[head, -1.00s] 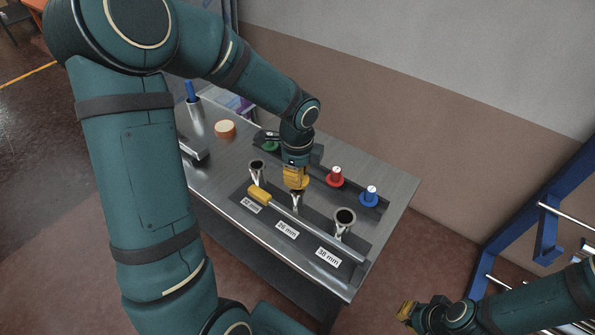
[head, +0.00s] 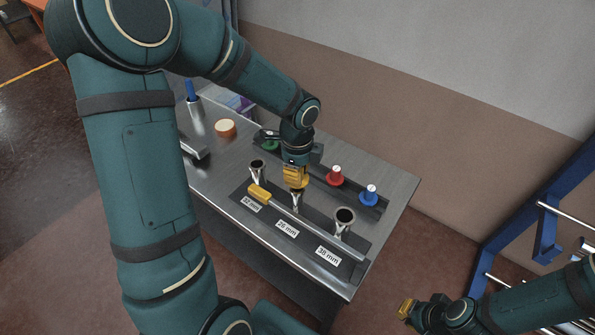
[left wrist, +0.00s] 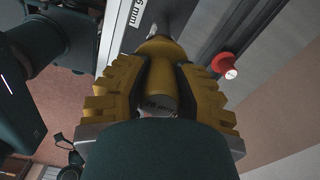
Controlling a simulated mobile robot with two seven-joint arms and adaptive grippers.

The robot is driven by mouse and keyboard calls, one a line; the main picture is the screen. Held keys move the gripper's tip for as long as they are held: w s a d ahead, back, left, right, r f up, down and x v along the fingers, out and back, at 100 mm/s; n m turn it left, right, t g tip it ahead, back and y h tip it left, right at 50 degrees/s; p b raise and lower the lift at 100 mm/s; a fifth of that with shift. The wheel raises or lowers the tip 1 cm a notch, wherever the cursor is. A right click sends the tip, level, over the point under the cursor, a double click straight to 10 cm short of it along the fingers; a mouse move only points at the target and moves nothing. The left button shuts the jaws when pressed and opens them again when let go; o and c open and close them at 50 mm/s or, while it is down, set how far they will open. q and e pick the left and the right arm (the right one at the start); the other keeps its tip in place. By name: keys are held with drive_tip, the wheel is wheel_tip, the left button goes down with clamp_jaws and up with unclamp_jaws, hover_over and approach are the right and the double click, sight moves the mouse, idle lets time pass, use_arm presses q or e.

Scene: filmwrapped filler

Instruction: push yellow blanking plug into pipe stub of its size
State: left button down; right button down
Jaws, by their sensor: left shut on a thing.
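My left gripper (head: 295,177) is shut on the yellow blanking plug (left wrist: 158,88), which has a wide collar and a marked round end. In the head view the plug's yellow collar (head: 303,184) sits right at the top of the middle pipe stub (head: 297,197), labelled 26 mm. The stub's mouth is hidden, so I cannot tell whether the plug is inside it. The left stub (head: 257,166) and the wider right stub (head: 345,216), labelled 38 mm, stand open. My right gripper (head: 406,309) is off the bench at lower right, its jaws unclear.
A red plug (head: 335,176), a blue plug (head: 370,195) and a green plug (head: 270,146) stand in the rear rack. A yellow-handled tool (head: 260,193) lies in front of the stubs. A round wooden-looking piece (head: 225,128) and a cup with a blue item (head: 193,104) are at the left.

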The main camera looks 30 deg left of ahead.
use_arm(q)
drive_tip(key=shift+f+b, duration=1.15)
drive_tip(key=shift+f, duration=0.5)
drive_tip(key=shift+c, duration=0.8)
unclamp_jaws()
wheel_tip(320, 180, up, 3)
drive_tip(key=p, duration=0.2)
drive_tip(key=shift+p, duration=0.4)
drive_tip(key=shift+r+p, duration=2.15)
drive_tip(key=shift+r, duration=0.4)
drive_tip(key=shift+f, duration=0.1)
